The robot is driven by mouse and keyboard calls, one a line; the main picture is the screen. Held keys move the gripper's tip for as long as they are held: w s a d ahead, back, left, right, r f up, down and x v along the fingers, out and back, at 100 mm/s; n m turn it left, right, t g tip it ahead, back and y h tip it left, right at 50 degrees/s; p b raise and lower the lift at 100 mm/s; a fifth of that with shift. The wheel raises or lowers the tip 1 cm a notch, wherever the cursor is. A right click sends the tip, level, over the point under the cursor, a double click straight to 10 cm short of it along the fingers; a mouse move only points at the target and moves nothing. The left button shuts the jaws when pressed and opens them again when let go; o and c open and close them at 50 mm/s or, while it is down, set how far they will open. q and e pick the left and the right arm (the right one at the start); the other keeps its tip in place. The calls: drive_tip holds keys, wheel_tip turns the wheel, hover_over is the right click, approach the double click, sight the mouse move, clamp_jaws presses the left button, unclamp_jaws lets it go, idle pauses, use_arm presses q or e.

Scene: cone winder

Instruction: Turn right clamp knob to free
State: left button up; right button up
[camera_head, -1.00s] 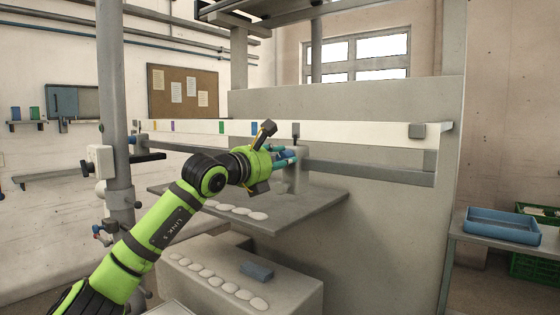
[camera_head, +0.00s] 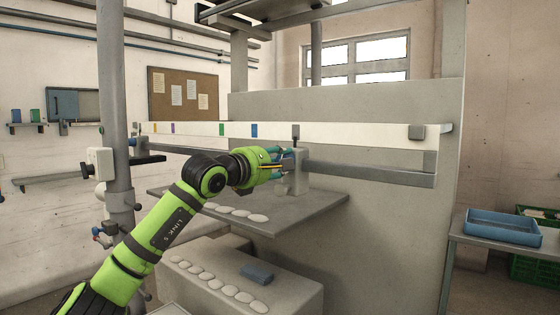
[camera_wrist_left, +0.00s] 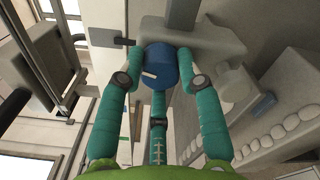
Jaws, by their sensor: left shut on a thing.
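The clamp knob (camera_wrist_left: 160,65) is a blue round knob with a short white mark, seen in the left wrist view in front of a grey clamp block (camera_wrist_left: 200,42). My left gripper (camera_wrist_left: 158,80) has teal fingers closed around the knob, one on each side and one below. In the head view the left gripper (camera_head: 284,163) reaches the left side of the grey clamp block (camera_head: 299,180) on the rail, and its fingers mostly hide the knob. My right gripper is not in view.
A white scale strip (camera_head: 350,135) with coloured marks runs above the grey rail (camera_head: 370,174). A grey shelf (camera_head: 300,215) with white discs lies below the gripper. A blue tray (camera_head: 503,228) stands on a side table at right.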

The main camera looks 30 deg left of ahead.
use_arm(q)
drive_tip(key=m, duration=0.5)
drive_tip(key=shift+f+p, duration=0.2)
drive_tip(key=shift+p, duration=0.15)
drive_tip(key=shift+a, duration=0.1)
idle(0.3)
drive_tip(key=o, duration=1.2)
drive_tip(key=shift+c, duration=0.2)
drive_tip(key=shift+w, duration=0.1)
drive_tip(key=shift+r, duration=0.1)
drive_tip(key=shift+s, duration=0.25)
drive_tip(key=s+a, duration=0.1)
drive_tip(key=s, duration=1)
drive_tip(key=shift+s, duration=0.25)
